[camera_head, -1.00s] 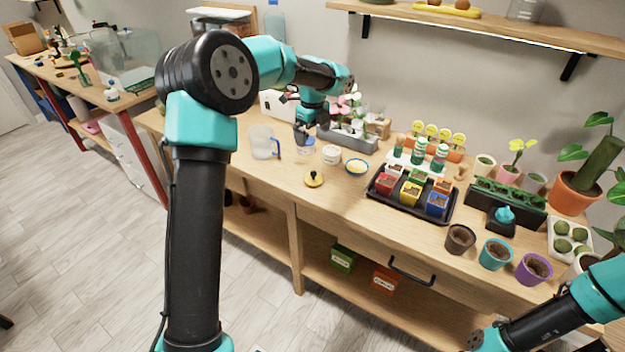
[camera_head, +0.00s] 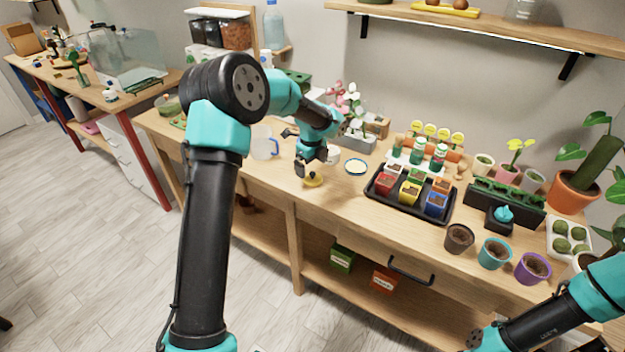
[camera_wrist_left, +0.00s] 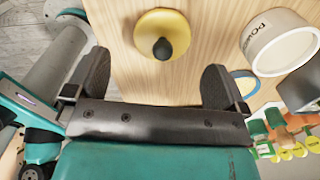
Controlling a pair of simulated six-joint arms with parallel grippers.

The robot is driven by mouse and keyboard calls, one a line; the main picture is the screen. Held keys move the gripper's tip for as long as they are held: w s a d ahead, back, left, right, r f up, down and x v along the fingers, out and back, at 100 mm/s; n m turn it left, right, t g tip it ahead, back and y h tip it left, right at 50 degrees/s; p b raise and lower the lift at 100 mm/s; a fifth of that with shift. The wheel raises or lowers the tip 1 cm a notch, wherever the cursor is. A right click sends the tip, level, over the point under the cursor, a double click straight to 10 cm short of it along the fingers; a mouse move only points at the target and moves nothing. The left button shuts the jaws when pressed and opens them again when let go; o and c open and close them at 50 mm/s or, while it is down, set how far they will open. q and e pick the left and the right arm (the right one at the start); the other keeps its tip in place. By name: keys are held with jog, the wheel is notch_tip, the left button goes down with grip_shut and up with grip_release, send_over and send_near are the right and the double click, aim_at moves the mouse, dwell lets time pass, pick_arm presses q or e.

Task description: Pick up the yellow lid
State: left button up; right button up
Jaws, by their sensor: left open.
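The yellow lid (camera_head: 313,180) lies flat on the wooden table near its front edge, a dark knob standing up at its middle. It also shows in the left wrist view (camera_wrist_left: 163,33), ahead of the fingertips and between their lines. My left gripper (camera_head: 306,172) is just above and beside the lid, overlapping part of it in the head view. Its two dark fingers stand wide apart in the left wrist view (camera_wrist_left: 157,72), with nothing between them.
A white labelled pot (camera_wrist_left: 280,42) stands close to the right finger in the wrist view. A clear jug (camera_head: 263,143) stands to the left. Bare table lies around the lid.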

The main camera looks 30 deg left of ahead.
aim_at(313, 172)
pick_arm(q)
jog(key=shift+w+f, duration=0.15)
jog(key=shift+f, duration=2.45)
jog(key=shift+d, duration=0.1)
jog(key=c, duration=1)
jog(key=shift+r, duration=0.5)
notch_tip(313, 172, up, 3)
jog(key=shift+f, duration=0.1)
jog(key=s+d, duration=0.2)
jog(key=s, duration=0.2)
jog(key=s+d, duration=0.3)
jog(key=s, duration=0.2)
jog(key=s+d+r, duration=0.1)
jog(key=s+d, duration=0.1)
jog(key=s, duration=0.3)
jog(key=shift+d+r, duration=0.1)
jog(key=shift+d, duration=0.2)
